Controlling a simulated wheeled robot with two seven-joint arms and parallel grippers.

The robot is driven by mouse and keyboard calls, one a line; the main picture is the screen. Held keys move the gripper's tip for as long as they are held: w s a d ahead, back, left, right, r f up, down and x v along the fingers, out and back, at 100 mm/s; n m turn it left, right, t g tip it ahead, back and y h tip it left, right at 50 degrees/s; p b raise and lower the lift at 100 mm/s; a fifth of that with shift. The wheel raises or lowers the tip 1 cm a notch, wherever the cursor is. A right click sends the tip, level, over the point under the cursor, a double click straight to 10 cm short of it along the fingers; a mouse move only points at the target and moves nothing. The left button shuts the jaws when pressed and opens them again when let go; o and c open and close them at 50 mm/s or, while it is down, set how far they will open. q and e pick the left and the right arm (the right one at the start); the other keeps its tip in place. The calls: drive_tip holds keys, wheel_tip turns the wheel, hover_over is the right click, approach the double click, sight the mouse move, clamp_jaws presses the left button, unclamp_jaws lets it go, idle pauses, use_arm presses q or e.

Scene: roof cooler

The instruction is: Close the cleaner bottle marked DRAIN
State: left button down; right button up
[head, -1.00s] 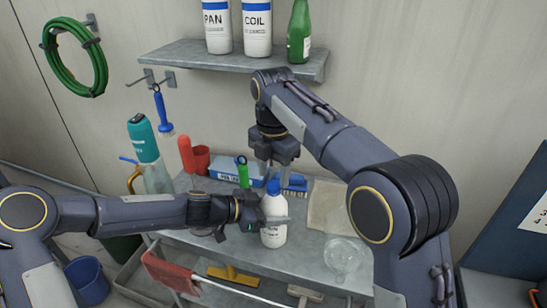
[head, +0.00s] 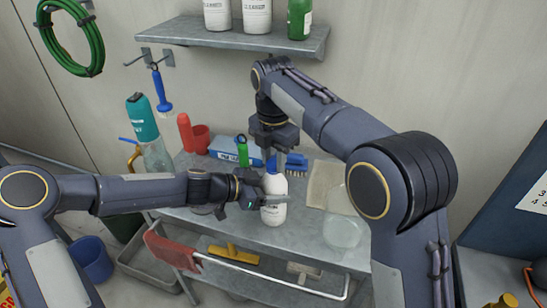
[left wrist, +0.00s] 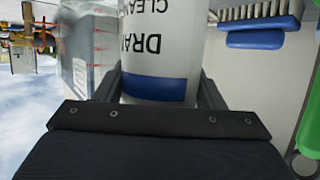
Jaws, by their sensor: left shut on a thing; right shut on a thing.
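My right gripper (head: 272,152) points down from above and is shut on the blue cap. I cannot tell how the cap is seated on the neck.
The grey cart top (head: 300,235) also holds a blue brush (head: 296,163), a blue box (head: 225,150), a green bottle (head: 243,155), a cloth (head: 322,185) and a clear round container (head: 342,230). A wall shelf (head: 240,47) with bottles is above.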

drive_tip(key=m, duration=3.7)
drive_tip(key=shift+f, duration=0.1)
drive_tip(key=o, duration=1.1)
